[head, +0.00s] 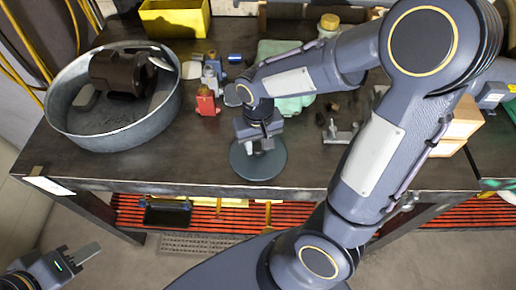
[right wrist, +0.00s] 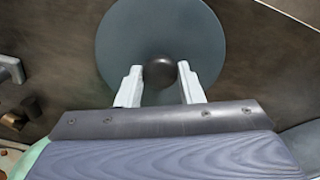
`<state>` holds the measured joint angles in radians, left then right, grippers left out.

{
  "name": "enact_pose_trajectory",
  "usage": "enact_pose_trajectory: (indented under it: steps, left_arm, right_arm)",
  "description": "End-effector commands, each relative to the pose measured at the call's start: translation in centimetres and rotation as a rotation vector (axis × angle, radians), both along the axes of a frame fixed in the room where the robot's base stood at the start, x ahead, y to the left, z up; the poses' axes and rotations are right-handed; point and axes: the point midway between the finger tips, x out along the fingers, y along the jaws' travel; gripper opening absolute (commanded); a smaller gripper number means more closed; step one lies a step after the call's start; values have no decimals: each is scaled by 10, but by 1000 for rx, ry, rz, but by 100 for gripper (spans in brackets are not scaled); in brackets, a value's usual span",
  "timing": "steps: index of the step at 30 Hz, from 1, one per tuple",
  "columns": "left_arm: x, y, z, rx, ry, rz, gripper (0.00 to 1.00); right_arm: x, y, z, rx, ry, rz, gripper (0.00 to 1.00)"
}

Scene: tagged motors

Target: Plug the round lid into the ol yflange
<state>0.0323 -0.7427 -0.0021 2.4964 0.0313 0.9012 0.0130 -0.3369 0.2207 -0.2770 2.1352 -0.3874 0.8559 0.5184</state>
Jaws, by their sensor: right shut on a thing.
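The round lid (head: 272,167) is a dark grey-green disc with a small dark knob, near the table's front edge. My right gripper (head: 260,146) is above it, pointing down. In the right wrist view the two pale fingers (right wrist: 159,82) are on either side of the knob at the middle of the lid (right wrist: 150,35). I cannot tell whether the lid touches the table. A dark brown motor (head: 120,72) lies in a round metal tub (head: 172,110) at the left. I cannot make out an oily flange on it. My left gripper (head: 84,253) is off the table at lower left, empty.
A yellow bin (head: 175,18) stands behind the tub. Red and blue small items (head: 206,103), a green cloth or tray (head: 290,104) and metal parts (head: 340,133) lie around the middle. Cardboard boxes (head: 458,125) are at right. The dark table (head: 150,165) is bare between tub and lid.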

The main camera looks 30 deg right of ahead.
Motion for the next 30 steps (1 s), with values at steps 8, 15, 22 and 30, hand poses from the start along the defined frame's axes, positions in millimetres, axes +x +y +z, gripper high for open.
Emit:
enact_pose_trajectory:
  steps: [8, 15, 22, 30]
  left_arm:
    - [0, 0, 2, 0, 0, 0, 36]
    - [0, 0, 2, 0, 0, 0, 36]
    - [0, 0, -1, 0, 0, 0, 36]
    - [0, 0, -4, 0, 0, 0, 36]
  right_arm:
    - [1, 0, 15, 1, -5, 0, 14]
    - [-18, -10, 58, 5, -12, -3, 14]
    - [-65, -33, 100, 3, -9, -4, 14]
    - [-110, -55, 123, 1, -5, -3, 14]
